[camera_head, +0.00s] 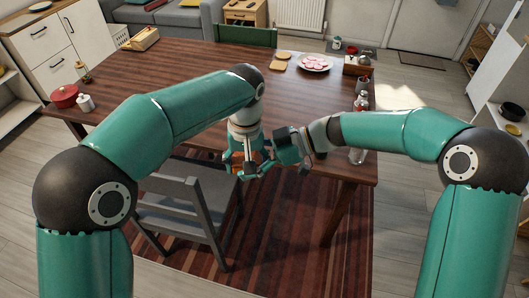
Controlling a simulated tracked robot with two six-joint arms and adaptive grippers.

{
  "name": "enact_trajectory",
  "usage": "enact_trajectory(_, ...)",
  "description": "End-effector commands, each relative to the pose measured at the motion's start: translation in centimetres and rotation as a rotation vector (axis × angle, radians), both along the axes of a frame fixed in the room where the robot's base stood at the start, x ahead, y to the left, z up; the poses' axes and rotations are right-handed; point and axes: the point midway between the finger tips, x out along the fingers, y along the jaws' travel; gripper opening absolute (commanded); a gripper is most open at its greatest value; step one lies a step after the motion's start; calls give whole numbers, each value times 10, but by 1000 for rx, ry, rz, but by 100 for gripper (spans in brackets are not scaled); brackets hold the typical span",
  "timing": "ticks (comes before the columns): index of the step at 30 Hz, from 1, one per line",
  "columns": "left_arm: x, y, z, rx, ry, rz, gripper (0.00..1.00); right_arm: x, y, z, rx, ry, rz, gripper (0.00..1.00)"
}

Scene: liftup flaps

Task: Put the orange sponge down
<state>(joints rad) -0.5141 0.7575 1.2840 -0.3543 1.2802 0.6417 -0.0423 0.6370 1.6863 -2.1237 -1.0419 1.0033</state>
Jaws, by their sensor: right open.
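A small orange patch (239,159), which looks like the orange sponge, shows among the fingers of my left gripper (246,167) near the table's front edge. The fingers cover most of it, and I cannot tell whether they are closed on it. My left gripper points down. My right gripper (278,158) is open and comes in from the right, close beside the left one. The two overlap in this view, so I cannot tell whether they touch.
The brown table (190,75) has a clear middle. A red pot (64,96) stands at its left, a plate (314,64) with pink slices at the back, and bottles (360,103) at the right edge. A grey chair (190,208) stands in front.

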Motion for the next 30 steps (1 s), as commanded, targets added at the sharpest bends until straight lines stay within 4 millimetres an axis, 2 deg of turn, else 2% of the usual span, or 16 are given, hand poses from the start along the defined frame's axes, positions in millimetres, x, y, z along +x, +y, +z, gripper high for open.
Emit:
enact_trajectory(4,0,0,0,0,0,0,16,0,8,-3,-1,-1,-1,76)
enact_trajectory(13,0,0,0,0,0,0,16,0,9,-4,-1,-1,-1,76)
enact_trajectory(24,1,0,0,-1,-4,1,16,-1,10,-4,0,1,4,14)
enact_trajectory(25,1,0,0,-1,-4,1,16,-1,10,-4,1,1,5,14)
enact_trajectory(26,1,0,0,-1,-5,1,75,-1,10,-4,1,1,5,14)
enact_trajectory(30,1,0,0,-1,-3,1,98,-1,10,-4,0,1,4,13)
